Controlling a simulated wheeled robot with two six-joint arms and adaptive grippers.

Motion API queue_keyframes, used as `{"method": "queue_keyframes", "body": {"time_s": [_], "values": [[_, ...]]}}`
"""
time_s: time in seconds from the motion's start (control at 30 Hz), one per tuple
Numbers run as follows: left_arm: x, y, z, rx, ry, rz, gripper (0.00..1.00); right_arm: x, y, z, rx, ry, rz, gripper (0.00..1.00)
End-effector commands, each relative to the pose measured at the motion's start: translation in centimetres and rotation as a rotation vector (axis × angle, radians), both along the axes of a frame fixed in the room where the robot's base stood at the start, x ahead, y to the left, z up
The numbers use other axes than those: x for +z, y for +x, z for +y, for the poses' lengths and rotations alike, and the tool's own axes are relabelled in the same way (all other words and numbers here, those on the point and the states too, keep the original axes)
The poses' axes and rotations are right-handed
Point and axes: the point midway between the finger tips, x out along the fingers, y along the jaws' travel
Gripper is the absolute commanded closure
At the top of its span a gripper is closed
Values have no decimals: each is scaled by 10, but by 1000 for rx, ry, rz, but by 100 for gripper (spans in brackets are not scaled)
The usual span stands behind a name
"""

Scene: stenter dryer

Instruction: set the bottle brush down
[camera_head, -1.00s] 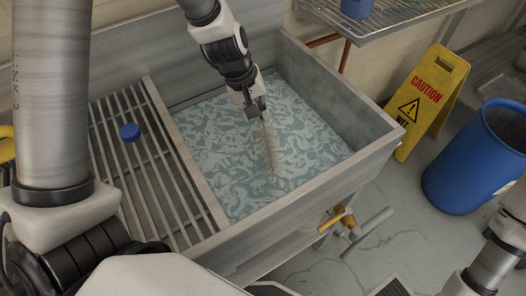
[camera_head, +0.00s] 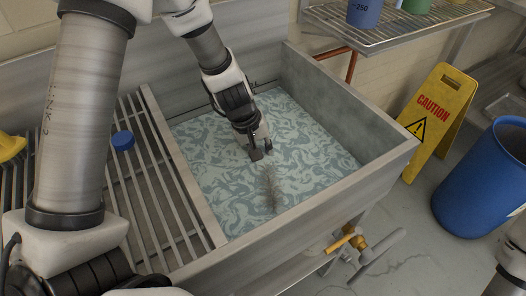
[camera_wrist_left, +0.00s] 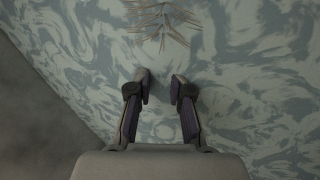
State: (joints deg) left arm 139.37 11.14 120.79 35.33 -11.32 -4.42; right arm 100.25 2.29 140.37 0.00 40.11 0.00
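The bottle brush (camera_head: 271,188) is a thin, greyish bristled brush in the sink basin (camera_head: 215,165), over its blue-green marbled floor. Its bristles also show at the top of the left wrist view (camera_wrist_left: 163,20). I cannot tell exactly how it rests, and its handle is hard to make out. My left gripper (camera_head: 260,152) is low in the basin, just behind the brush. My right gripper is out of view.
A slatted metal drainboard (camera_head: 160,200) with a blue cap (camera_head: 123,140) adjoins the basin at left. A tap with a brass fitting (camera_head: 347,240) sticks out in front. A yellow caution sign (camera_head: 435,115), a blue barrel (camera_head: 485,185) and a wire shelf (camera_head: 400,30) stand at right.

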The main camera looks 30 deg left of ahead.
Motion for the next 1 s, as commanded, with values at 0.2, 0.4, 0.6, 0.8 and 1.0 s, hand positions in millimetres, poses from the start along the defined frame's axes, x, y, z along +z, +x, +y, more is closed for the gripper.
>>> {"method": "queue_keyframes", "body": {"time_s": [0.2, 0.4, 0.6, 0.8, 1.0], "values": [[0, 0, 0, 0, 0, 0, 69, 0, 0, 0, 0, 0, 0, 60], [12, 0, 1, 0, -1, -1, 69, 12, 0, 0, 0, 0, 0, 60], [61, -8, 10, 0, -2, 0, 69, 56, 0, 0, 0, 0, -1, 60], [105, -17, 22, -1, -2, 1, 69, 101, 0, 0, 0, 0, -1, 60], [121, -22, 28, 1, -1, 1, 69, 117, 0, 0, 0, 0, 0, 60]]}}
